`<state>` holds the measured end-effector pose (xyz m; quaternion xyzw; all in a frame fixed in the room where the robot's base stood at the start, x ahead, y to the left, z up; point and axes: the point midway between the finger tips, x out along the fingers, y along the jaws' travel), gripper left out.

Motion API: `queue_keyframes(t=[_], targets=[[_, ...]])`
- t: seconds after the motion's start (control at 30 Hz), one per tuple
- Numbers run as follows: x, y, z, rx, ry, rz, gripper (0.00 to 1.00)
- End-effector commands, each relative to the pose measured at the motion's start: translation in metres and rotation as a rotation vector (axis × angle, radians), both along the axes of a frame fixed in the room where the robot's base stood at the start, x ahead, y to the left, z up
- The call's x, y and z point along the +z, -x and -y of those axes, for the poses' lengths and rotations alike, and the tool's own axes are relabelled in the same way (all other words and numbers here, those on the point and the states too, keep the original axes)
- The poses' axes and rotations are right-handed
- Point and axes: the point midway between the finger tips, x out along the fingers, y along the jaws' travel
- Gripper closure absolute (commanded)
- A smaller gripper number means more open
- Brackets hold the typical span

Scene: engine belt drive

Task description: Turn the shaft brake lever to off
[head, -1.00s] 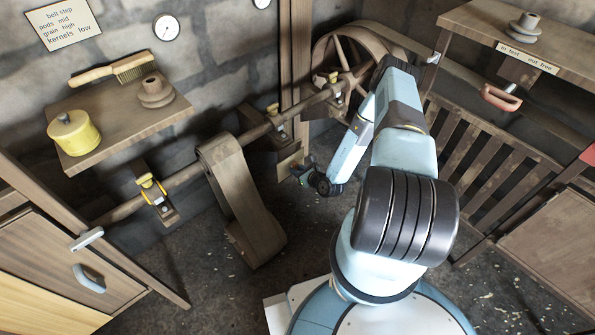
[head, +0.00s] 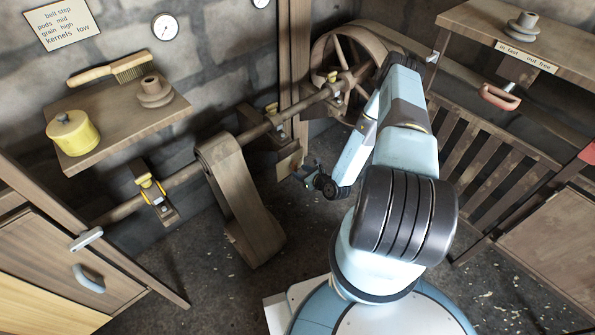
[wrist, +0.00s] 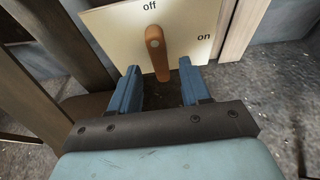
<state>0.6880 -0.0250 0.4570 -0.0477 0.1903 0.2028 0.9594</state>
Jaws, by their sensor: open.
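The shaft brake lever (wrist: 157,55) is an orange-brown handle on a pale plate (wrist: 112,25) in the wrist view. The plate reads "off" above the lever and "on" to its right. The lever's round end with a bolt is at its top, and its other end points down in the picture, toward my gripper. My gripper (wrist: 158,84) is open, its two blue fingers on either side of the lever's lower end, with a gap on both sides. In the head view my gripper (head: 309,172) is just right of the plate (head: 288,161); the lever is too small to make out clearly.
The line shaft (head: 185,174) runs along the wall, with a wide belt (head: 240,200) left of my gripper. A wooden post (head: 294,60) and a spoked wheel (head: 350,62) stand behind. A slatted gate (head: 490,165) is at right. The floor below is open.

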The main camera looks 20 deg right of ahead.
Motion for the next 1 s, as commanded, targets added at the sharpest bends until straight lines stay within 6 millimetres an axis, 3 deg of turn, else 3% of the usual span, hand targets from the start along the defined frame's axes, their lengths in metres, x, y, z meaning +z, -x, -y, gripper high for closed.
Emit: queue_keyframes(t=[0.3,0.5,1.0], targets=[[0.023,0.054,0.024,-0.002,0.0,-0.003,0.53],[0.034,0.077,0.034,0.0,0.001,-0.002,0.53],[0.039,0.088,0.038,0.001,0.0,-0.001,0.53]])
